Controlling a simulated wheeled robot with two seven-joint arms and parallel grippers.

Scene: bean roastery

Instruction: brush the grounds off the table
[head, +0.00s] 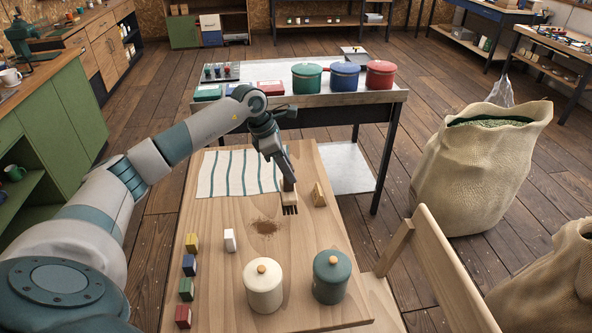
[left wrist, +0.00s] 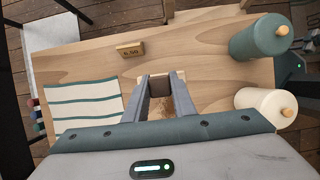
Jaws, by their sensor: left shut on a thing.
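A brown patch of grounds (head: 265,227) lies on the wooden table (head: 330,285), in front of the striped cloth. My left gripper (head: 287,182) points down and is shut on a brush (head: 289,198) with a wooden body and dark bristles. The brush is just behind and to the right of the grounds. I cannot tell whether its bristles touch the table. In the left wrist view the brush (left wrist: 161,86) sits between the two fingers, with some grounds (left wrist: 187,102) partly hidden by the gripper. My right gripper is not in view.
The striped cloth (head: 222,176) lies at the back left of the table. A small wooden sign (head: 319,195) stands right of the brush. A cream canister (head: 263,287) and a green canister (head: 331,278) stand in front. Several small colored blocks (head: 189,265) line the left edge.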

